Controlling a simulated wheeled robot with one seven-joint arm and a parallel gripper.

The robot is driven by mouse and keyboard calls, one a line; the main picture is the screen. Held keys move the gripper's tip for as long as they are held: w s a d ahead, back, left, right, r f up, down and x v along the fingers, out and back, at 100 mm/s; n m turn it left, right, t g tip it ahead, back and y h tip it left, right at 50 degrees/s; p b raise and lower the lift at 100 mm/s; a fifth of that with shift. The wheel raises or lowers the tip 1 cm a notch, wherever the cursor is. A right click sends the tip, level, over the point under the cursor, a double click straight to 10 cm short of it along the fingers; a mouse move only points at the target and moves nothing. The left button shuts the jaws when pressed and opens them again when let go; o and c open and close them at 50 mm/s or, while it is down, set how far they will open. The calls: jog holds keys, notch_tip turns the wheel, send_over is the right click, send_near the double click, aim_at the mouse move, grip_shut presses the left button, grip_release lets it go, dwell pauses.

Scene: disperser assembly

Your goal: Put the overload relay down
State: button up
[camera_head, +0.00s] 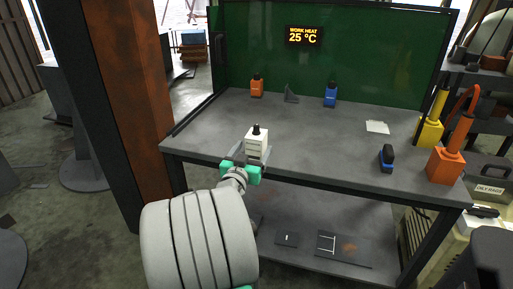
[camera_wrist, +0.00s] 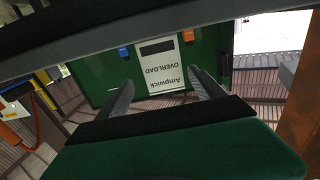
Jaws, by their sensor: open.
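The overload relay (camera_head: 256,144) is a white block with a black knob on top, upright at the front left of the grey workbench (camera_head: 320,140). In the wrist view its white face (camera_wrist: 165,72) shows upside down, with "Ampwick OVERLOAD" printed on it. My gripper (camera_head: 246,160) is at the bench's front edge, on the relay's near side. In the wrist view my gripper's two fingers (camera_wrist: 162,92) are spread either side of the relay's face, with gaps showing. The gripper is open. The relay's underside and its contact with the bench are hard to make out.
A white sheet (camera_head: 377,127), a dark blue-based part (camera_head: 387,158), and yellow (camera_head: 430,131) and orange (camera_head: 446,165) holders are right. The bench middle is clear.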

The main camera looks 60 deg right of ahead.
jog(key=d, duration=0.2)
jog(key=w+d, duration=0.1)
jog(key=d, duration=0.2)
jog(key=shift+w+d, duration=0.25)
jog(key=shift+d, duration=0.15)
jog(key=shift+r, duration=0.1)
grip_shut()
